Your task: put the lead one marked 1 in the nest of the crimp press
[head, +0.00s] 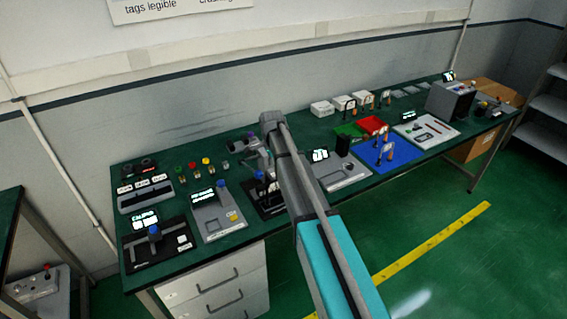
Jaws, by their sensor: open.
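My arm reaches over the green-topped bench, and my gripper (266,172) hangs at its end, open, above a black-based device (270,208) that is partly hidden by the arm. I cannot tell whether this is the crimp press, and its nest does not show clearly. Leads with small white tags stand upright on the blue mat (398,157) to the right. More tagged leads (350,105) stand near the back of the bench. The tag marks are too small to read, so lead one cannot be told apart. Whether anything sits between the fingers is hidden.
A grey device (218,217) with a lit display stands left of the gripper, and a black-based one (157,243) farther left. A grey station (340,175) stands right of the arm. Red (372,123) and green mats lie behind the blue one. A grey box-shaped machine (452,100) stands at the right end.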

